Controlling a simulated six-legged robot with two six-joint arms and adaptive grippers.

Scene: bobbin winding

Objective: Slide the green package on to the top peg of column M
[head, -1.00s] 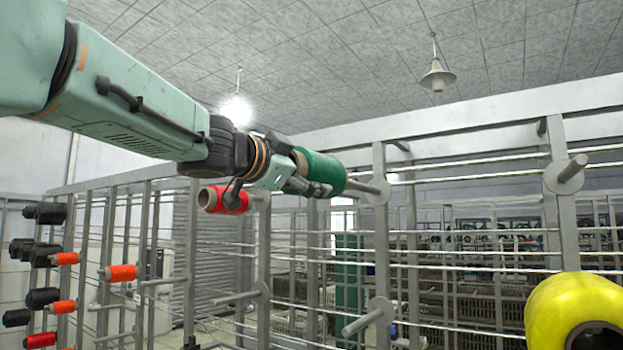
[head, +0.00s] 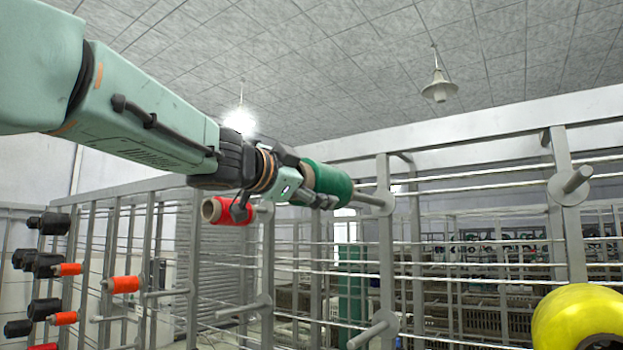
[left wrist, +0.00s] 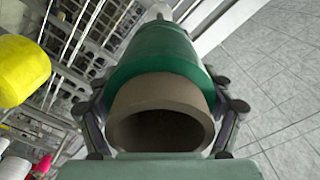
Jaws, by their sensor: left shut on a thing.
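The green package (head: 328,184) is a green wound cone on a brown tube. My left gripper (head: 312,196) is shut on it and holds it level, high up. The package's far end is in front of the top peg (head: 368,198) of the nearest column in the middle, roughly in line with it. I cannot tell whether the peg tip is inside the tube. No column letter is readable. In the left wrist view the package (left wrist: 155,55) lies between both fingers, its brown tube's open end toward the camera, dark inside. My right gripper is not in view.
A lower bare peg (head: 372,332) is on the same column. Another bare peg (head: 577,179) is on the column to the right. A yellow package (head: 578,318) is at lower right. A red package (head: 226,211) hangs behind my gripper; orange and black ones are at left.

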